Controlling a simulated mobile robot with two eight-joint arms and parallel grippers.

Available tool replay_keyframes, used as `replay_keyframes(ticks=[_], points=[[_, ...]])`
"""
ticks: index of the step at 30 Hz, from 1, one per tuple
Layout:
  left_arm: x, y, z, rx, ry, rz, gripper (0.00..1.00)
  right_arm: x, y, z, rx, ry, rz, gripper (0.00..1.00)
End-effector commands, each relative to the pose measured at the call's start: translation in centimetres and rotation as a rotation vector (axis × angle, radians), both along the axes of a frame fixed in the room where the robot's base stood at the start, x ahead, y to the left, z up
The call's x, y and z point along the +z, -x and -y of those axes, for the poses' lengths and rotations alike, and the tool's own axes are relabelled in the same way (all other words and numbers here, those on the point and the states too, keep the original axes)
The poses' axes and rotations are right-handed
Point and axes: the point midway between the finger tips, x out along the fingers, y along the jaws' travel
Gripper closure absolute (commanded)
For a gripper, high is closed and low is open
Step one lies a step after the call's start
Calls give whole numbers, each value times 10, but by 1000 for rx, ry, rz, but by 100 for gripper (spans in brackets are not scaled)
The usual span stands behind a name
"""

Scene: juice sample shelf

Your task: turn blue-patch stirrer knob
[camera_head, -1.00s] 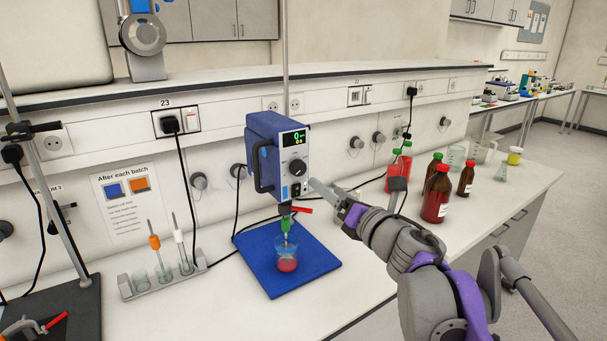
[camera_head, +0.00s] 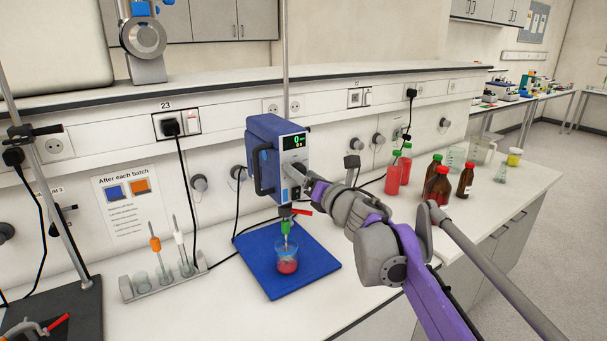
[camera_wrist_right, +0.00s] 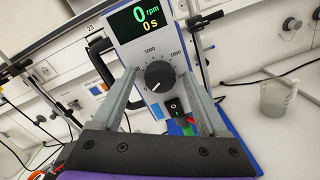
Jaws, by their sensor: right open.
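The blue stirrer (camera_head: 268,150) hangs on a vertical rod above a blue mat (camera_head: 262,266). Its display (camera_wrist_right: 146,21) reads 0 rpm and 0 s. In the right wrist view its black knob (camera_wrist_right: 160,75) sits between the two open fingers of my right gripper (camera_wrist_right: 168,92); I cannot tell whether they touch it. A light blue patch (camera_wrist_right: 157,112) and a black switch (camera_wrist_right: 175,107) are below the knob. In the head view my right gripper (camera_head: 297,172) is at the stirrer's front and hides the knob. My left gripper is not in view.
A beaker of red liquid (camera_head: 287,265) stands on the mat under the stirrer. A tube rack (camera_head: 165,284) is to the left. Red bottles (camera_head: 393,176) and brown bottles (camera_head: 466,180) stand to the right. A sign (camera_head: 127,201) is on the wall panel.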

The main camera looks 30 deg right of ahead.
Motion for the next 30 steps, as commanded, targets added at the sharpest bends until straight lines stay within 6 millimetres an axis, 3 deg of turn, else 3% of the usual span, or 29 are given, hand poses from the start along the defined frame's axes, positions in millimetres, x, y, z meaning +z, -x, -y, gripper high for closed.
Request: replay_keyframes(ticks=[5,17,30], points=[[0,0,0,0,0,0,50,0,0,0,0,0,0,27],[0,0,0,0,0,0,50,0,0,0,0,-1,0,99],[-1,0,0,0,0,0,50,0,0,0,0,-74,-7,100]])
